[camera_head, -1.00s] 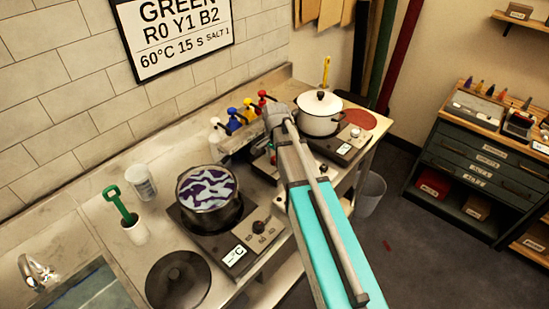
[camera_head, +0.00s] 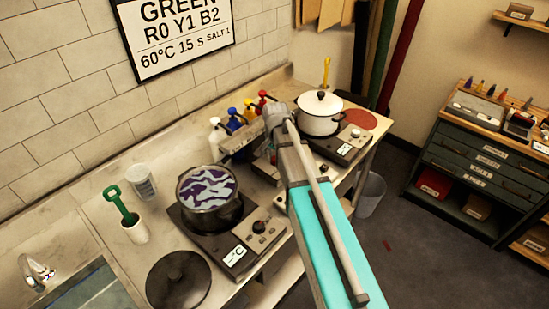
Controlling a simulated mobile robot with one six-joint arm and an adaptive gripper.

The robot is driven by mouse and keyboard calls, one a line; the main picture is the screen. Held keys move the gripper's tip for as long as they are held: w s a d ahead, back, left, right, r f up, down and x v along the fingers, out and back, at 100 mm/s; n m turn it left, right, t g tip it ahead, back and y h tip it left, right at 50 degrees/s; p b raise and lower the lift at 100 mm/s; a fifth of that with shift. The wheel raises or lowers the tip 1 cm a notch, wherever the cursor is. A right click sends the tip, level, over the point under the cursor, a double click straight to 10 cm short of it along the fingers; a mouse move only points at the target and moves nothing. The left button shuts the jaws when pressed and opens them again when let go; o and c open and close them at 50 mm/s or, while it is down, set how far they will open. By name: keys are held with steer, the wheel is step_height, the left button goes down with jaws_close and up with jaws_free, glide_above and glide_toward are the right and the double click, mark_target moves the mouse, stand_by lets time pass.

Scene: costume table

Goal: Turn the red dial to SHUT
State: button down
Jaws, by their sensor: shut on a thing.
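My gripper (camera_head: 240,142) is at the far end of my arm, low in front of the coloured pump bottles. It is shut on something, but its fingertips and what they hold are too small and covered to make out. I cannot pick out the red dial or a SHUT mark with certainty. A red-topped bottle (camera_head: 264,98) stands just behind my wrist, apart from it as far as I can see. A small red patch (camera_head: 272,157) shows beside my arm, mostly covered by it.
A pot (camera_head: 208,200) sits on the near hotplate (camera_head: 240,255), and a white lidded pot (camera_head: 320,115) on the far one.

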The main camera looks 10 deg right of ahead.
steer(key=n, duration=0.6)
steer(key=shift+s+d+n, duration=0.1)
steer(key=shift+n, duration=0.3)
stand_by(0.3)
steer(key=shift+c, duration=1.5)
jaws_free()
steer(key=s+n, duration=0.1)
steer(key=s, duration=0.7)
steer(key=s+n, duration=0.1)
steer(key=s, duration=0.7)
